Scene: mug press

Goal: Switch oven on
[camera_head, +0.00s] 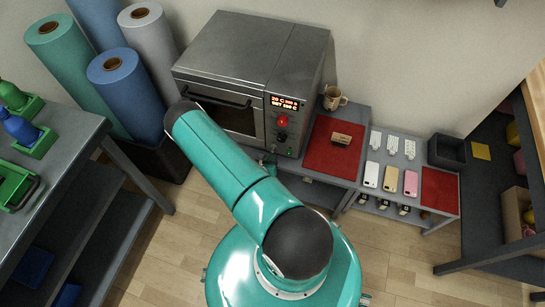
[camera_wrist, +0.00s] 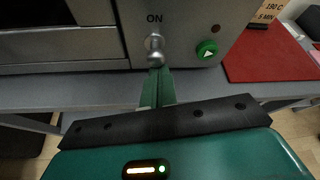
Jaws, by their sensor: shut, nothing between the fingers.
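The grey oven (camera_head: 245,70) stands on the bench with its display (camera_head: 285,102) lit in red-orange digits. In the wrist view its front panel shows a silver toggle switch (camera_wrist: 155,46) under the word ON, with its rounded tip lower than its base. A round green button (camera_wrist: 207,49) with a white triangle is to the right of the switch. My gripper (camera_wrist: 158,72) is shut and empty, its green fingertips right below the switch's tip; I cannot tell whether they touch it. In the head view my arm hides part of the oven front.
Phones (camera_head: 390,178) lie further right. Fabric rolls (camera_head: 125,85) stand left. The floor in front is free.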

